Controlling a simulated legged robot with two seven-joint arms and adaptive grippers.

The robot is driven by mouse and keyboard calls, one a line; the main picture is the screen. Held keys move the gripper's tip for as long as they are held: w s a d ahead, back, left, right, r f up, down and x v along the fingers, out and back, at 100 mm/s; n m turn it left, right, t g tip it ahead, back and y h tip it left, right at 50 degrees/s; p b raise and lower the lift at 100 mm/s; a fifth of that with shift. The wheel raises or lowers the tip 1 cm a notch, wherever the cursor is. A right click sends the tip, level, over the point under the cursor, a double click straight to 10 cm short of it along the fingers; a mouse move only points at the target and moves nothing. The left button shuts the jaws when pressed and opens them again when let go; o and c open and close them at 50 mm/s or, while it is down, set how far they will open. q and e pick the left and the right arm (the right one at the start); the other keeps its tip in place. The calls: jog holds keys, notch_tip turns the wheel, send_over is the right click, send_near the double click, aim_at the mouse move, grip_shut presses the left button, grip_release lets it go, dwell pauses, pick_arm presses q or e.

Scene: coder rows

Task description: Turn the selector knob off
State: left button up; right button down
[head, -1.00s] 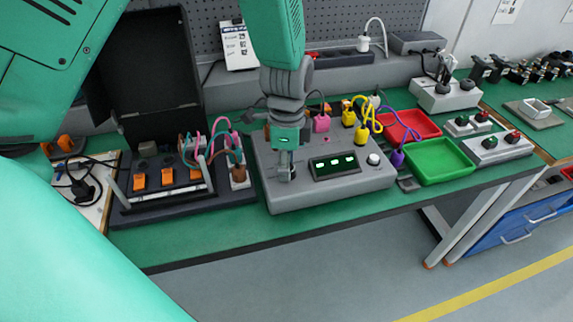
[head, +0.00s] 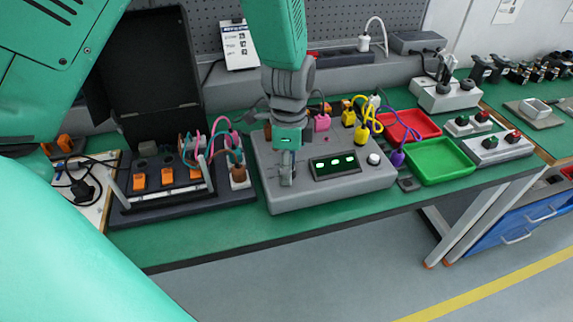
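The grey control box (head: 345,195) stands on the green bench. It has a dark display (head: 334,165) with lit marks and a white round button (head: 374,159). My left gripper (head: 287,179) reaches down from above onto the left part of the box's sloped top. Its fingers look shut on the selector knob, low against the panel. The fingers mostly cover the knob, so its pointer and markings cannot be read. My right gripper is not in view.
Left of the box stands a dark case (head: 160,75) with orange switches and coloured leads. Plugs with yellow and purple cables lie behind and right of the box. Red (head: 436,131) and green (head: 468,174) trays lie to the right. A green bench strip in front is clear.

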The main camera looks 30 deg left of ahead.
pick_arm(q)
notch_tip(320, 180, up, 12)
jog(key=shift+w, duration=0.35)
dwell(0.4)
jog(key=shift+f, duration=0.1)
